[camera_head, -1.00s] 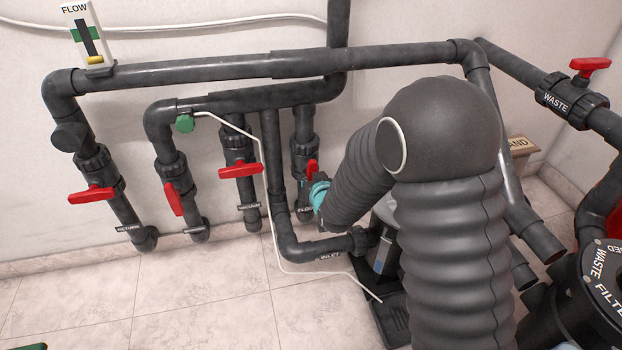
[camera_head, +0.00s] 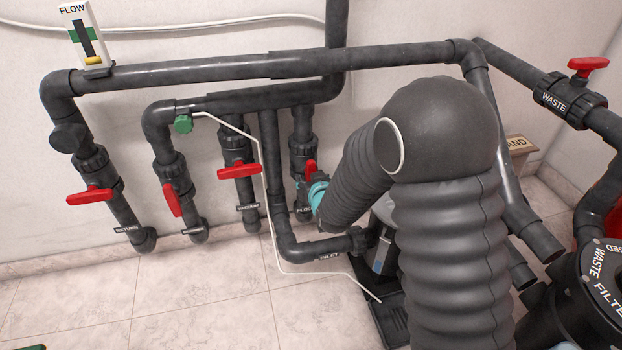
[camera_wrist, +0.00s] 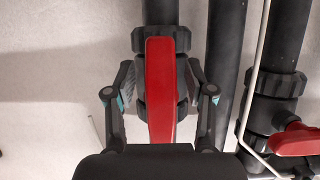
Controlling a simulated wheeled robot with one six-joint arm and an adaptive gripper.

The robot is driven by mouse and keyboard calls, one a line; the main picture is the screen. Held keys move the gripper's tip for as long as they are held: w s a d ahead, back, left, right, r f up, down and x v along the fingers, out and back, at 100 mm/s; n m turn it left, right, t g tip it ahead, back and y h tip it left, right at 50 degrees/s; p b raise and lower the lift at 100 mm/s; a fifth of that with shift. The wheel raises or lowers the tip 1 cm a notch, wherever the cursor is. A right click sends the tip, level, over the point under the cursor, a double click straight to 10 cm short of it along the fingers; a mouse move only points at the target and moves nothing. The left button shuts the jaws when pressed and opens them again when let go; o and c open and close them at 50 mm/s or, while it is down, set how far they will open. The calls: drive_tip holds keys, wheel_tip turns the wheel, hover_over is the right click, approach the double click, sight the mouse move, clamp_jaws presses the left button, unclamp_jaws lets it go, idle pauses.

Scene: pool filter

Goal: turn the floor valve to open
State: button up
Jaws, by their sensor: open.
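The floor valve is the pipe valve whose tag, partly hidden, starts with "FLO". Its red handle (camera_head: 310,168) shows beside my gripper (camera_head: 315,190) in the head view. In the wrist view the red handle (camera_wrist: 160,90) stands upright in the picture, lengthwise along its dark pipe. My gripper (camera_wrist: 159,82) is open, with one finger on each side of the handle. The handle lies between the fingers; I cannot tell whether either finger touches it. My arm hides part of the view to the right of this valve in the head view.
Left of it are the vacuum valve handle (camera_head: 239,170), set across its pipe, another red handle (camera_head: 171,200), and the return valve handle (camera_head: 90,196). The inlet pipe (camera_head: 275,190) and a thin white hose (camera_head: 262,165) run close by. Open tiled floor (camera_head: 190,300) lies in front.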

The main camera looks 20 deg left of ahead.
drive_tip(key=v, duration=1.2)
